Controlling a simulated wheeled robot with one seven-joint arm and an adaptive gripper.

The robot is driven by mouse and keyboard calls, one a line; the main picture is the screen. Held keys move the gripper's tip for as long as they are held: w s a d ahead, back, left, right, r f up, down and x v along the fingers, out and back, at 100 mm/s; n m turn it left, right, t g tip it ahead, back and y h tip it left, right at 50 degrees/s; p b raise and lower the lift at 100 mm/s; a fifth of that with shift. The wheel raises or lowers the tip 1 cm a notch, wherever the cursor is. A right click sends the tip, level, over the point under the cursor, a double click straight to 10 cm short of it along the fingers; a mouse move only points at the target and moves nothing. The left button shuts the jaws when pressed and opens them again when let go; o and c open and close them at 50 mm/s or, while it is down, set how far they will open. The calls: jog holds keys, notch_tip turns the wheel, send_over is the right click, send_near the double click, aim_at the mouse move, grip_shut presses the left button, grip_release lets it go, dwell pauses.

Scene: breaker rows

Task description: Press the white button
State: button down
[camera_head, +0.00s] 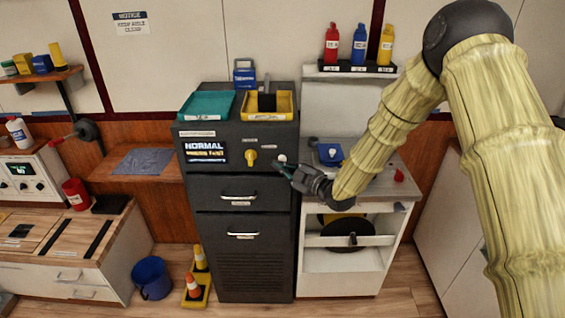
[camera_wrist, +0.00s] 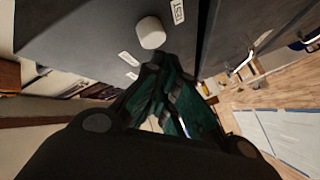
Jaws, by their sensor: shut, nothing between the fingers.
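The white button (camera_head: 282,158) is a small round knob on the front of the dark grey cabinet (camera_head: 240,272), right of a yellow knob (camera_head: 250,157). It also shows in the wrist view as a white cylinder (camera_wrist: 151,33) standing out from the grey panel. My gripper (camera_head: 277,166) is shut and empty. Its tips (camera_wrist: 160,62) are close to the white button, just below it in both views. I cannot tell for certain whether they touch it.
A dark sign reading NORMAL (camera_head: 204,147) is left of the yellow knob. A teal tray (camera_head: 206,105) and a yellow tray (camera_head: 268,107) sit on the cabinet. A white counter unit (camera_head: 347,275) stands right, with a blue item (camera_head: 330,154) on top.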

jog(key=shift+w+b, duration=0.6)
jog(key=shift+w, duration=0.65)
dwell(1.4)
jog(key=shift+s, duration=1.3)
jog(key=s+b, duration=0.1)
jog(key=s, duration=0.4)
dwell(0.4)
dwell(0.4)
